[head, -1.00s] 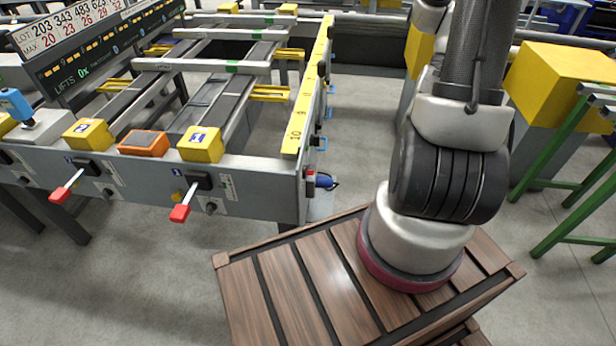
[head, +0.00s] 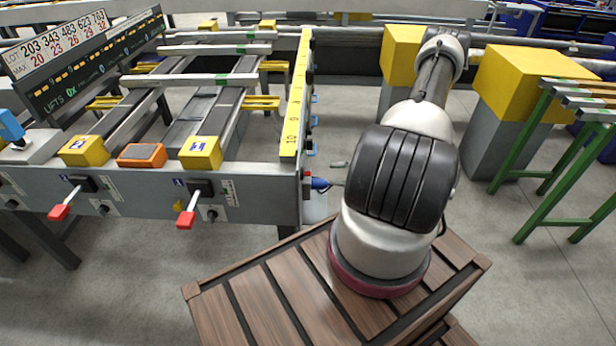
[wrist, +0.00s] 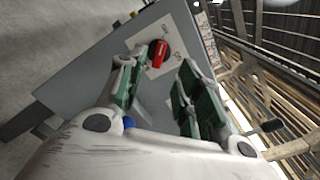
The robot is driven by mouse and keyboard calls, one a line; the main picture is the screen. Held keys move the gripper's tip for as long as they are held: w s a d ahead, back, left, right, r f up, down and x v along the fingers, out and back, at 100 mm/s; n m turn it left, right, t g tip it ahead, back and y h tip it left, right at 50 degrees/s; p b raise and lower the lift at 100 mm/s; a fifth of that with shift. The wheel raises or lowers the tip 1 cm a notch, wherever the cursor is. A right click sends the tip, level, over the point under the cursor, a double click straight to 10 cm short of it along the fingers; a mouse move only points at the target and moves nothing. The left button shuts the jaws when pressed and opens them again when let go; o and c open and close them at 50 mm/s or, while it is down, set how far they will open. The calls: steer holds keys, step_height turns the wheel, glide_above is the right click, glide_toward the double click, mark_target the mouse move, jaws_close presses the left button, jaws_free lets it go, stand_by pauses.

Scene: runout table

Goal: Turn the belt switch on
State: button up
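The belt switch, a red knob (wrist: 159,54) on a black round base, shows in the wrist view on a pale plate fixed to a grey panel (wrist: 90,72). Marks on the plate are too small to read. My gripper (wrist: 160,84) is open, with its green-padded fingers apart and nothing between the pads. The knob lies beyond the fingertips, nearer the left finger. In the head view, a small red part (head: 307,174) shows at the right end of the runout table (head: 262,193); my gripper is hidden behind my arm there.
A blue plug (head: 320,184) sticks out at the table's right end. Red-handled levers (head: 187,218) line the table front. A slatted wooden crate (head: 290,290) is beneath my arm. Yellow-topped blocks (head: 515,72) and green stands (head: 560,200) are at right.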

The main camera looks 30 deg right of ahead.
mark_target(306, 174)
steer(key=x, duration=0.8)
jaws_close()
